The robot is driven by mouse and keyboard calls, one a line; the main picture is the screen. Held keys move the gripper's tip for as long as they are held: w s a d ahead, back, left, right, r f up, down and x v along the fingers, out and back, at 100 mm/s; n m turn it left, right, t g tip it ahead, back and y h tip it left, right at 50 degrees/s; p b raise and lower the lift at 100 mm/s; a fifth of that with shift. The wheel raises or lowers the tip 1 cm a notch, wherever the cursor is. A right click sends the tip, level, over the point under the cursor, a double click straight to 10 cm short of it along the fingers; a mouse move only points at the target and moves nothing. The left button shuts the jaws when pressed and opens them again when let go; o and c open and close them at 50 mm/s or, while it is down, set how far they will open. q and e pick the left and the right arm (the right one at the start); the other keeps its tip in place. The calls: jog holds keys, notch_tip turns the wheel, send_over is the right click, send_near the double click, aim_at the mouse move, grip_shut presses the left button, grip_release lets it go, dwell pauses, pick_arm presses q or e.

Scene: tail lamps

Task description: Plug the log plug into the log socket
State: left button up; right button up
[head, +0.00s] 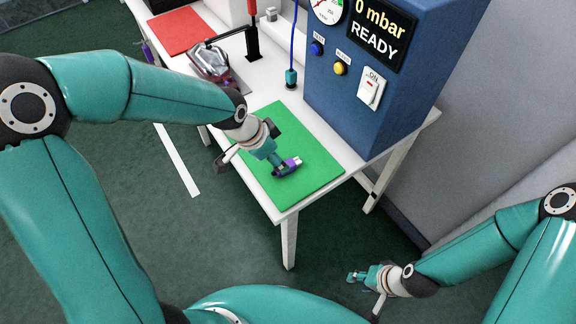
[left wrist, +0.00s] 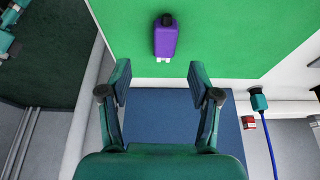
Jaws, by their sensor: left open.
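A purple plug-like piece (head: 292,162) with a dark end and pale prongs lies on the green mat (head: 320,180); I take it for the log plug. It also shows in the left wrist view (left wrist: 165,38), ahead of the fingers. My left gripper (head: 280,167) is open just above the mat beside this piece and hides part of it. Its open fingers (left wrist: 159,82) hold nothing in the left wrist view. My right gripper (head: 357,277) hangs beyond the table's front edge, apart from everything; its finger gap is unclear. I cannot make out the log socket for certain.
A blue cabinet (head: 385,110) with a gauge, display and switch stands behind the mat. A teal connector (head: 291,78) on a blue cable stands left of it. A clear red lamp (head: 210,60) and a red mat (head: 180,30) are farther left.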

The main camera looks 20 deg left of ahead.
pick_arm(q)
jog(key=shift+w+a+x, duration=0.1)
jog(key=shift+x, duration=1.8)
jog(key=shift+w+a+x, duration=0.1)
jog(key=shift+x, duration=1.8)
grip_shut()
jog(key=shift+r, duration=0.1)
